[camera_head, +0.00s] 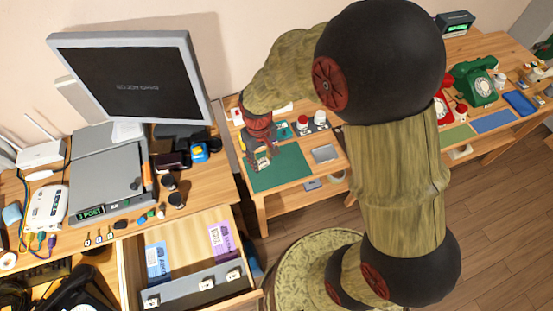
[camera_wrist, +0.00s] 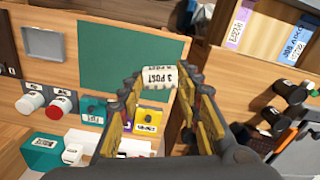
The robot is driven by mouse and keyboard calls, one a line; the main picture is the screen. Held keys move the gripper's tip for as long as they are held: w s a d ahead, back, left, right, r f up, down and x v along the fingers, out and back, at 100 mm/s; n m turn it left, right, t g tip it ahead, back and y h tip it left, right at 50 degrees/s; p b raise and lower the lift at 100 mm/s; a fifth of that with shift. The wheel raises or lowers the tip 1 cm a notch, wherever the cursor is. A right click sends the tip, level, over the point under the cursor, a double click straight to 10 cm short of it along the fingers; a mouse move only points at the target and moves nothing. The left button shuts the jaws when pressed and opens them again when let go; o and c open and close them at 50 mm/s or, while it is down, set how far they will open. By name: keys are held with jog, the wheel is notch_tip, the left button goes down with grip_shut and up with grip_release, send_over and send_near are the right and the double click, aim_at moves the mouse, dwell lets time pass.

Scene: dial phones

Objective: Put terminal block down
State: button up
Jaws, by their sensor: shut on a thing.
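The terminal block (camera_wrist: 157,74) is a small pale piece marked "3 POST". In the wrist view my gripper (camera_wrist: 158,88) is shut on it, with a finger on each side at the tips. Behind it in that view lies a dark green mat (camera_wrist: 115,42) on the wooden table; I cannot tell the height of the block above it. In the head view my gripper (camera_head: 262,148) is over the left part of the same table, near the green mat (camera_head: 285,172). The block is too small to make out there.
Jars (camera_wrist: 45,104), a teal box (camera_wrist: 40,146) and a yellow item (camera_wrist: 150,118) stand by the mat. A grey tray (camera_head: 325,153) lies right of it. An open drawer (camera_head: 190,250) juts from the left desk. Red and green phones (camera_head: 473,84) stand further right.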

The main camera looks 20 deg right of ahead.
jog(key=s+a+r+n+p, duration=0.1)
jog(key=s+a+n+p, duration=0.1)
jog(key=s, duration=0.4)
jog(key=b, duration=0.4)
send_over(277, 166)
jog(key=f, duration=0.9)
jog(key=shift+s+a+f, duration=0.2)
jog(key=shift+a+f, duration=0.05)
jog(key=shift+a, duration=0.05)
jog(key=shift+w+d+f, duration=0.15)
jog(key=shift+f, duration=0.1)
jog(key=shift+w+d+f+b, duration=0.15)
jog(key=shift+f+b, duration=0.6)
jog(key=shift+f, duration=0.9)
jog(key=o, duration=0.9)
jog(key=shift+f, duration=0.1)
jog(key=shift+o, duration=0.2)
